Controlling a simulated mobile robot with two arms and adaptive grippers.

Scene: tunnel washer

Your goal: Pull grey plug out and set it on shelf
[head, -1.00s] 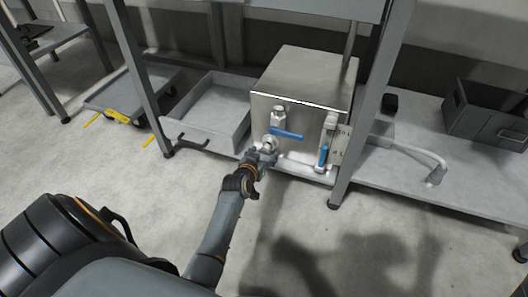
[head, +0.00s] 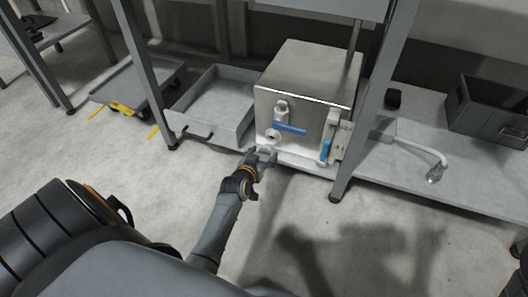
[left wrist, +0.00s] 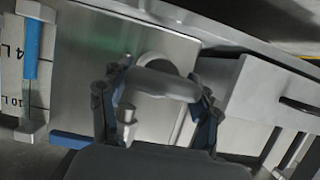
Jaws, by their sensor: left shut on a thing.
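My left gripper (head: 264,157) is just in front of the steel box, low at its left front. It is shut on a pale grey rounded plug (left wrist: 162,84), seen between the two fingers in the left wrist view. In the head view the plug is too small to make out clearly. The round port (head: 273,137) on the box front shows as a ring above the gripper, apart from it. The lower shelf (head: 400,176) extends to the right of the box. My right gripper is not in view.
The steel box (head: 303,85) has a blue lever (head: 291,129) and a level gauge (head: 333,138) with a blue part. An open tray (head: 213,105) stands to its left. A faucet-like pipe (head: 432,157) and a dark crate (head: 490,109) are on the right. A rack post (head: 365,110) stands by the box.

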